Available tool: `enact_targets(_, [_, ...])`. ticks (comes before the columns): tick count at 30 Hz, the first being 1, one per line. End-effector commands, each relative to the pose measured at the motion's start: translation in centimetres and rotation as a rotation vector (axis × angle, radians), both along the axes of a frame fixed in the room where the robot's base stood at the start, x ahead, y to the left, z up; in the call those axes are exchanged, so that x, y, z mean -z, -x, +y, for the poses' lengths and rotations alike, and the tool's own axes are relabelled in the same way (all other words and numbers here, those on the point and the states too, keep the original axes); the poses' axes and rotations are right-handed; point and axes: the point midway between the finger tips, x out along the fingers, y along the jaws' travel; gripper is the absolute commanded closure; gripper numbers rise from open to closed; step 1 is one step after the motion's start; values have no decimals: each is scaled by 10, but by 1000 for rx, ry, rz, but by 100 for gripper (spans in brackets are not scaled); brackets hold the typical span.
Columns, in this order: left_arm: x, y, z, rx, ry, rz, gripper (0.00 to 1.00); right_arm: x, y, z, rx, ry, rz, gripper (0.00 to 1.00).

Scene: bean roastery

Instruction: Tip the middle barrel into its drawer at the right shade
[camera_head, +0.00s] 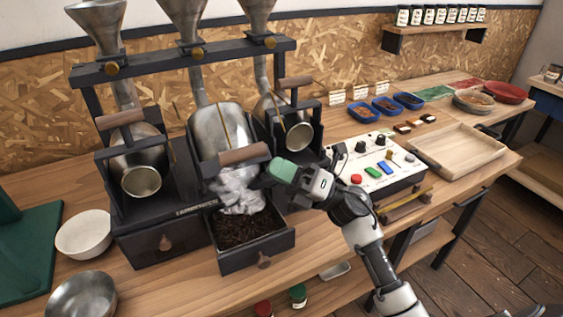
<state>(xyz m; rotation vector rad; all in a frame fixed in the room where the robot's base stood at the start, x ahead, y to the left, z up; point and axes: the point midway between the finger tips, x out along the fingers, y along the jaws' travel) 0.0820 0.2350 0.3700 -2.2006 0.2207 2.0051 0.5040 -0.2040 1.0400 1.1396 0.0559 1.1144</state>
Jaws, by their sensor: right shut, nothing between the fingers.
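The middle barrel (218,132) is a steel drum in the dark rack. It is tilted forward, and its wooden handle (244,154) sits lower than those of its neighbours. A whitish-grey crumpled or smoky mass (240,190) hides the barrel's mouth. Below it the middle drawer (262,257) is pulled open and holds dark brown beans (240,230). My right gripper (284,171), with green fingertips, is shut and empty just right of the handle and mass. Contact with the handle cannot be told. My left gripper is not in view.
Left (140,160) and right (290,118) barrels flank the middle one, under steel funnels. A control box (375,165) with coloured buttons and a wooden tray (458,150) stand to the right. Bowls (84,235) stand at the left. Blue sample dishes (364,113) sit behind the box.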

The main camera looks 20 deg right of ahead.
Motion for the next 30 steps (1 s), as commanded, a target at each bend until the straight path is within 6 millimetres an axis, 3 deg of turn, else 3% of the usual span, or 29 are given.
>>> enact_targets(1, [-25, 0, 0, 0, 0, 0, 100, -16, -3, 0, -1, 6, 39, 100])
enact_targets(3, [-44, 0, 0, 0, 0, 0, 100, -24, -8, 0, -1, 9, 101, 100])
enact_targets(15, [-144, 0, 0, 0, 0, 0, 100, -48, -43, 1, 1, 19, 445, 100])
enact_targets(21, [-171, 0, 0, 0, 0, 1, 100, -48, -59, 1, 2, 24, 586, 100])
enact_targets(30, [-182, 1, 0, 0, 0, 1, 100, -47, -75, 2, 0, 21, 647, 100])
